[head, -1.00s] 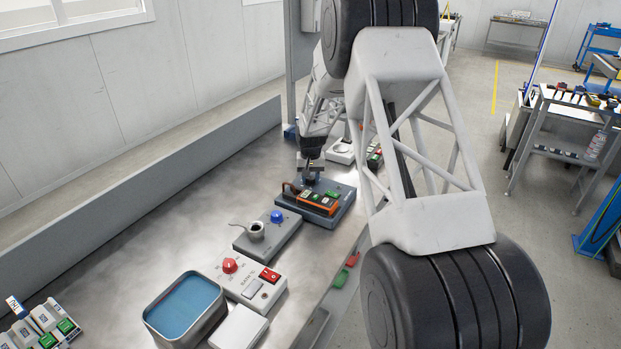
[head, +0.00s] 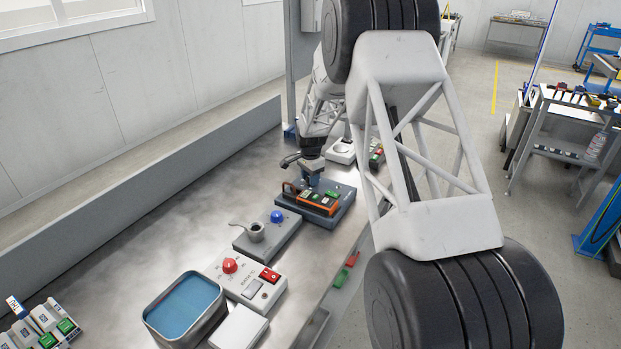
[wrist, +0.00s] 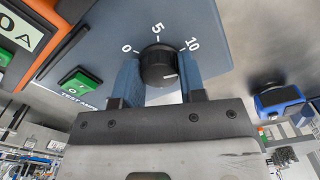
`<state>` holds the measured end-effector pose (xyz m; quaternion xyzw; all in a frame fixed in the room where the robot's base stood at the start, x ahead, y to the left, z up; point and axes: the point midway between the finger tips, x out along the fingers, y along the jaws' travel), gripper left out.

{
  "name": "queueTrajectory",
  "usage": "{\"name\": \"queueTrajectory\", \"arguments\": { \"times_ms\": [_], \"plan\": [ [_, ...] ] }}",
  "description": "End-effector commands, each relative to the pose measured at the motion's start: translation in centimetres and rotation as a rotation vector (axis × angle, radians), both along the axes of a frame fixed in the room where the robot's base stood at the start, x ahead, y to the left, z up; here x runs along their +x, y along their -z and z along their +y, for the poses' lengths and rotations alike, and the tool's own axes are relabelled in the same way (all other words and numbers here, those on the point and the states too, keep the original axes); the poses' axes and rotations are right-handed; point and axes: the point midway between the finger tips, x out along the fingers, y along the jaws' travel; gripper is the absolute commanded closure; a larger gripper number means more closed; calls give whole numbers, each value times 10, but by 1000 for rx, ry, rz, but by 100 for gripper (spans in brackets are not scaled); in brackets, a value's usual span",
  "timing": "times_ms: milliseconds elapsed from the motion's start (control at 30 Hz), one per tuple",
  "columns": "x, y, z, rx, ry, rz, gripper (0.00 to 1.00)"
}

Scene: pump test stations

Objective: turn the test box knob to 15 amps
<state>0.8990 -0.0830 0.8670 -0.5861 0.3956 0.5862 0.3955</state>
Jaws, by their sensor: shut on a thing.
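The test box (head: 340,214) is a dark blue-grey box on the bench in the head view, and it fills the upper part of the wrist view (wrist: 205,30). Its black knob (wrist: 155,62) stands between the two blue fingers of my gripper (wrist: 157,82), which is shut on it. The scale shows 0, 5 and 10. The white mark on the knob points right and slightly down, clockwise past 10. I see no 15 label; the right finger covers part of that side. In the head view my gripper (head: 313,180) hides the knob.
An orange-framed meter (head: 318,201) lies on the box, close to my gripper; a green button (wrist: 80,82) is beside the left finger. A box with a blue knob (head: 277,216) and one with a red knob (head: 230,266) stand nearer.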

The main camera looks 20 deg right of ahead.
Motion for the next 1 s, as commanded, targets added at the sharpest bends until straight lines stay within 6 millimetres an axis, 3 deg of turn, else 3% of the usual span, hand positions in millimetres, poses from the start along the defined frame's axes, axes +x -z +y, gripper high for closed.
{"name": "queueTrajectory", "arguments": {
  "times_ms": [600,1000],
  "plan": [
    [0,0,0,0,565,1,86],
    [0,0,0,-1,758,1,86]
  ]
}}
